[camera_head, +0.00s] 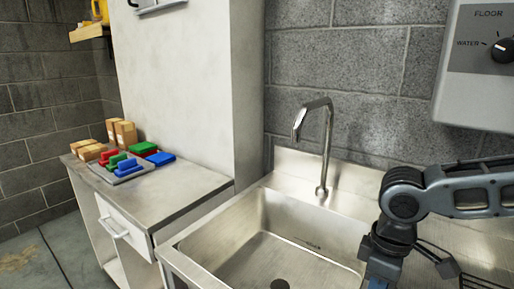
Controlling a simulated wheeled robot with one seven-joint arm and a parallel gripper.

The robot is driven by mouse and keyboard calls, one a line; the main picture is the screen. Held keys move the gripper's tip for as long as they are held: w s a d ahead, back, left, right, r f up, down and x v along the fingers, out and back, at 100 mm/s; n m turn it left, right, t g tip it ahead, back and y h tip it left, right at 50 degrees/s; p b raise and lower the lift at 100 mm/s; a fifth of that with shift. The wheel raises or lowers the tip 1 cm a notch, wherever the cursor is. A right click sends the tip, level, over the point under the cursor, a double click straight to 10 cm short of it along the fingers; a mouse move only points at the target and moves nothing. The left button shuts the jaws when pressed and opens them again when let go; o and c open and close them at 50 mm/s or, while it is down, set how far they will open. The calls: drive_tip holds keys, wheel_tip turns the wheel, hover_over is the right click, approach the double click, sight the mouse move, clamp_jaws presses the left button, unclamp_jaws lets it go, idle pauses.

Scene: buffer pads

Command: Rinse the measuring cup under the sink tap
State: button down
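The steel sink (187,262) fills the lower middle of the view, with an empty-looking basin and a dark drain near the bottom edge. The tap (327,150) rises at the sink's back and hooks over to the left; no water shows from its spout. I see no measuring cup in this view. My arm enters from the right and bends down over the sink's right side. My gripper itself is below the picture's bottom edge, so its fingers and anything in them are hidden.
A counter with a drawer (128,236) stands left of the sink, holding red, green and blue items (128,163) and cardboard boxes (122,133). A white wall panel rises behind it. A grey box with a knob (480,80) hangs upper right. A shelf (88,33) is upper left.

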drive_tip(key=shift+s+d, duration=0.2)
drive_tip(key=shift+s+d+p, duration=0.5)
drive_tip(key=shift+s+d, duration=0.15)
drive_tip(key=shift+d, duration=0.15)
drive_tip(key=shift+s+d+p, duration=0.35)
drive_tip(key=shift+d+p, duration=0.05)
drive_tip(key=shift+d, duration=0.15)
drive_tip(key=r+p, duration=0.1)
drive_tip(key=a+r+p, duration=0.1)
drive_tip(key=r+p, duration=0.1)
drive_tip(key=w+r+p, duration=0.1)
drive_tip(key=r, duration=0.1)
drive_tip(key=shift+a+r+p, duration=0.1)
drive_tip(key=shift+a+p, duration=0.25)
